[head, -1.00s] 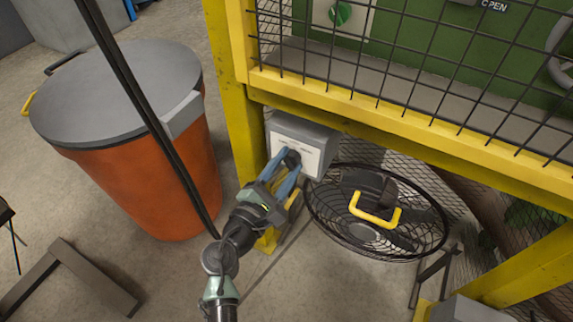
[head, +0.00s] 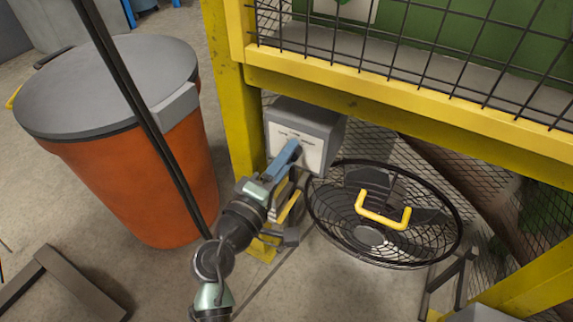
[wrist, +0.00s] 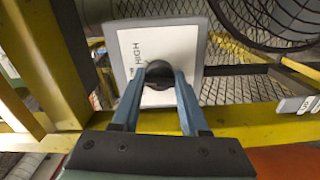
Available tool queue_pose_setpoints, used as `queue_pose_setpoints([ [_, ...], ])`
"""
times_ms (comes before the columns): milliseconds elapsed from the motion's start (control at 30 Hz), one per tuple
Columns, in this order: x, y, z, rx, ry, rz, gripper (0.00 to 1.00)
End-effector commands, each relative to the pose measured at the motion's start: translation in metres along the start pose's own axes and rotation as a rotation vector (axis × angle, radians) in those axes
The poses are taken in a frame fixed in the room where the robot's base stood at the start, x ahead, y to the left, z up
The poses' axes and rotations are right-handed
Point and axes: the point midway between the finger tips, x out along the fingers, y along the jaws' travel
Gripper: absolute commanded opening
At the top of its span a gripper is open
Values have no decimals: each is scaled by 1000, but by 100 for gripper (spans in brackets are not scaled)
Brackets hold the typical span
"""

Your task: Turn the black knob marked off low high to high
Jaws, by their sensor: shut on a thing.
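The black knob (wrist: 158,72) is on the white face plate (wrist: 178,45) of a grey control box (head: 312,115), fixed below the yellow frame. In the wrist view my gripper (wrist: 159,82) has its two blue fingers on either side of the knob, shut on it. The word HIGH shows on the plate, turned sideways, just above the left finger; the other markings and any pointer on the knob cannot be made out. In the head view my gripper (head: 291,148) hides the knob, with its fingers nearly lined up one behind the other.
A black fan (head: 440,246) with a yellow handle (head: 382,215) stands close to the right of the box. An orange bin (head: 150,190) with a grey lid stands to the left. A yellow post (head: 232,90) and mesh guard (head: 420,50) are beside and above the box.

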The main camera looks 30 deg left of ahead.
Motion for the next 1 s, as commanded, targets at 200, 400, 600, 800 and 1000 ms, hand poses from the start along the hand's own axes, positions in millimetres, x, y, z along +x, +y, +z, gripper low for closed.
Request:
queue_pose_setpoints([
  [200, 0, -4, 1, 207, -1, 0, 0],
  [400, -1, -4, 0, 379, 1, -1, 0],
  [600, 0, -3, 0, 513, 0, -2, 0],
  [800, 0, -2, 0, 599, 0, -2, 0],
  [1000, 0, -2, 0, 640, -1, -3, 0],
])
